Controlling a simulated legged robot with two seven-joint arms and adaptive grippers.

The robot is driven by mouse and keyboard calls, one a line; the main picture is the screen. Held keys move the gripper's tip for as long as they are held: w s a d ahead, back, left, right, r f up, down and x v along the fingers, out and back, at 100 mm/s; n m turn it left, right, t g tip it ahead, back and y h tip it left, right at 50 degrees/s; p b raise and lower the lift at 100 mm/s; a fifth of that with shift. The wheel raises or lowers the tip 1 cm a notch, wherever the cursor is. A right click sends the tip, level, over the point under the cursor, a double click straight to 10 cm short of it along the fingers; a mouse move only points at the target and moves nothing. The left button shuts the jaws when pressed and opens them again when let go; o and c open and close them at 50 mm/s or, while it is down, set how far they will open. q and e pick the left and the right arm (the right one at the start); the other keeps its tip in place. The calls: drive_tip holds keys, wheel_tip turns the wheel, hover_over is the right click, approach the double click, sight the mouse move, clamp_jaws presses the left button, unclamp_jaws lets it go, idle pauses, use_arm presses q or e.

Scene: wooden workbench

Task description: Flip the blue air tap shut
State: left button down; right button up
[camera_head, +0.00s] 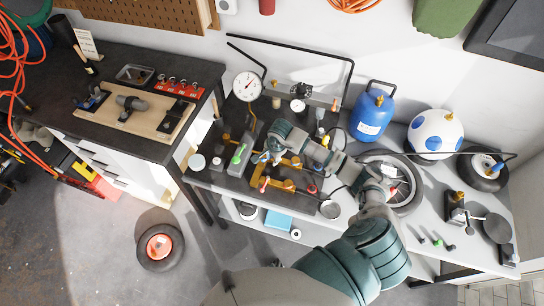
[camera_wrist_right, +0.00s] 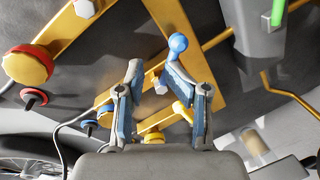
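The blue air tap (camera_wrist_right: 178,45) shows in the right wrist view as a round blue knob on a short lever, beside yellow pipework (camera_wrist_right: 160,20). My right gripper (camera_wrist_right: 153,68) is open, with a gap between its two fingertips. The knob stands just beyond the right-hand fingertip, close to it; I cannot tell whether they touch. The lower lever is partly hidden by that finger. In the head view my right gripper (camera_head: 268,154) is over the yellow pipework (camera_head: 285,184) on the bench, and largely hides the tap. My left gripper is not in view.
A blue gas cylinder (camera_head: 372,115), a spotted ball-shaped tank (camera_head: 434,134) and a wheel (camera_head: 408,195) stand to the right.

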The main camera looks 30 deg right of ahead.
drive_tip(key=shift+s, duration=0.1)
drive_tip(key=shift+s+r+p, duration=0.1)
drive_tip(key=shift+r+p, duration=0.75)
drive_tip(key=shift+r, duration=0.35)
drive_tip(key=s+r+p, duration=0.1)
drive_tip(key=r+p, duration=0.2)
drive_tip(key=r, duration=0.5)
drive_tip(key=s+r+p, duration=0.2)
drive_tip(key=r+p, duration=0.1)
drive_tip(key=r, duration=0.6)
drive_tip(key=shift+s+a+r+p, duration=0.15)
drive_tip(key=shift+s+a+p, duration=0.1)
drive_tip(key=shift+p, duration=0.05)
wheel_tip(320, 180, up, 12)
drive_tip(key=s, duration=0.2)
drive_tip(key=shift+d+f+b, duration=0.2)
drive_tip(key=shift+d+b, duration=0.05)
drive_tip(key=shift+b, duration=0.1)
